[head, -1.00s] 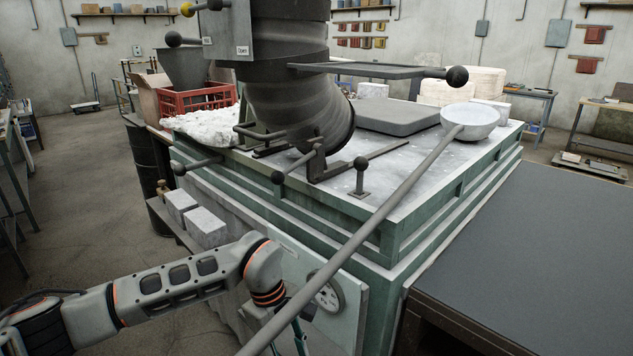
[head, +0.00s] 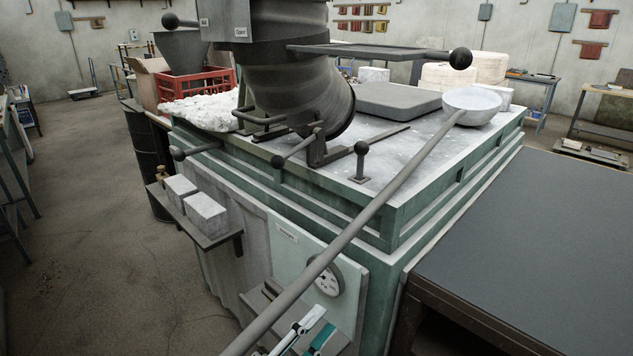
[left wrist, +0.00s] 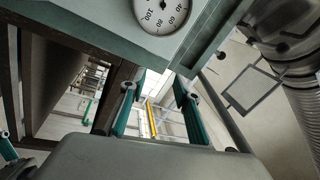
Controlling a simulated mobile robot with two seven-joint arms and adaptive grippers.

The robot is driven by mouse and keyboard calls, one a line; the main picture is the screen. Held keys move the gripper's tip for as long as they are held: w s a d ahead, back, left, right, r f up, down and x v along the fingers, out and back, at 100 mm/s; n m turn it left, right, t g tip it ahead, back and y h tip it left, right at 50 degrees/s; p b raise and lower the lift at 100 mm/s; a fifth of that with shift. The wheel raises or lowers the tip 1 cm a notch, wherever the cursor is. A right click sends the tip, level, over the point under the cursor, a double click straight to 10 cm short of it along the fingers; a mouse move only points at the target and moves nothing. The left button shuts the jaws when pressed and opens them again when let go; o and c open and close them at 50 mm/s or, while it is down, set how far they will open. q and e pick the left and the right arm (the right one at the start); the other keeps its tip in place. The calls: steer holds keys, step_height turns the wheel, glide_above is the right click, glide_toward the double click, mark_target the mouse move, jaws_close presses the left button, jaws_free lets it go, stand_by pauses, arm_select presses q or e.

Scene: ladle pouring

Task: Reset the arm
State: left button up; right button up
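The ladle has a pale round bowl (head: 472,106) resting at the far right corner of the furnace top (head: 385,170). Its long grey handle (head: 365,215) slants across the furnace edge to the bottom of the head view. My left gripper (head: 307,338) is low at the bottom edge of the head view, beside the handle's near end and in front of the furnace's dial panel. In the left wrist view its two teal fingers (left wrist: 157,108) stand apart with nothing between them.
A dial (head: 325,278) is on the furnace front, also close in the left wrist view (left wrist: 163,12). A dark flat-topped table (head: 530,240) stands right of the furnace. A small shelf with two pale blocks (head: 206,213) juts out left.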

arm_select(q)
steer(key=s+a+f+n+y, duration=0.3)
steer(key=a+f+n+y, duration=0.5)
steer(key=a+f+n, duration=0.5)
steer(key=s+a+f+n+g+y, duration=0.3)
steer(key=s+a+f, duration=0.4)
steer(key=s+f, duration=0.3)
step_height(320, 180, down, 2)
steer(key=n+g, duration=0.1)
steer(key=n, duration=0.1)
steer(key=shift+s+a+n+y, duration=0.2)
steer(key=shift+s+n+y, duration=0.1)
steer(key=shift+s+n, duration=0.1)
steer(key=shift+o, duration=0.3)
steer(key=shift+f, duration=0.1)
